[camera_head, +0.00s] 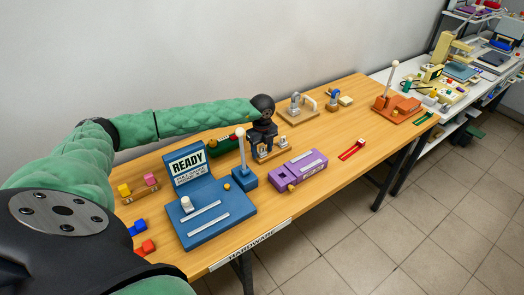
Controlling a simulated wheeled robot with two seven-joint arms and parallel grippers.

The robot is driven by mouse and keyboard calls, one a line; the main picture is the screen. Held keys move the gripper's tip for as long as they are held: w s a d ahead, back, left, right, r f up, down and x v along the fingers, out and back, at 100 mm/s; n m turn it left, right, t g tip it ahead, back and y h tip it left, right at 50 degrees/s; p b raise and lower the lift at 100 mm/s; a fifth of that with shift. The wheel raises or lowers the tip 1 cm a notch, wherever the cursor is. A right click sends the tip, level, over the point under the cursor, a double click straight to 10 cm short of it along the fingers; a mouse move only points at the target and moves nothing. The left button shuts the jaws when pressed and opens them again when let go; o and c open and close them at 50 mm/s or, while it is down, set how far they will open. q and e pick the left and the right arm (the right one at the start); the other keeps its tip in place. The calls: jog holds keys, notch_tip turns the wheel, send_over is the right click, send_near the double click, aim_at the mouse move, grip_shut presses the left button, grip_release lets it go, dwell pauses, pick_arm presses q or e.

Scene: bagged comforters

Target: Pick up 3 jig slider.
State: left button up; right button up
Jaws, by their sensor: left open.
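A wooden table (322,196) bears several fixtures, and I cannot tell for sure which is the jig slider. A blue READY panel (222,212) has a white knob and pale slots. A purple block (298,171) with a pale strip on top lies right of it. A red slotted piece (350,151) with a small tan knob lies farther right. My left gripper (265,150) points down, open, over a small tan wooden fixture (282,145) behind the purple block. The gripper partly hides that fixture; contact cannot be told. My right gripper is not in view.
A white-knobbed lever on a blue base (244,178) stands close to my left gripper. Behind are a grey clamp fixture (298,111) and an orange lever unit (398,106). Coloured blocks (124,190) lie at left. The table's front right stretch is clear.

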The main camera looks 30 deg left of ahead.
pick_arm(q)
jog(key=shift+f, duration=0.15)
jog(key=shift+c, duration=0.2)
jog(key=c, duration=1)
